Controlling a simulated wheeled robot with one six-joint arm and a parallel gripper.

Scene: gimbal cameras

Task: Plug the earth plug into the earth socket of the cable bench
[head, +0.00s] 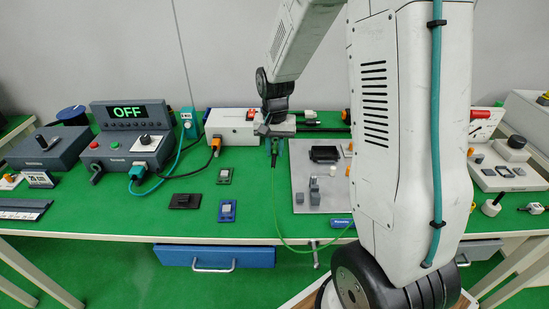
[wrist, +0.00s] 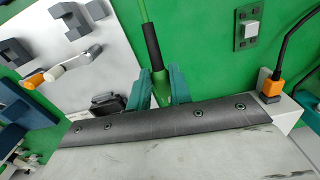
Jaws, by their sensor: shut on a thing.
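My gripper (wrist: 160,92) is shut on the green earth plug (wrist: 158,78), between its two teal fingers. The plug has a black sleeve and a green cable (wrist: 144,10) leading away from it. In the head view my gripper (head: 274,146) is over the back of the green bench, just right of a white box (head: 231,126). The green cable (head: 277,210) hangs from it and loops over the bench's front edge. The plug's tip is hidden behind the dark wrist bar in the wrist view. I cannot make out the earth socket in either view.
An orange plug (head: 215,143) with a black cable sits at the white box. Left of it are a control box reading OFF (head: 128,140) and small dark plates. A light grey board (head: 307,205) with blocks lies right of my gripper. My arm hides part of the bench.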

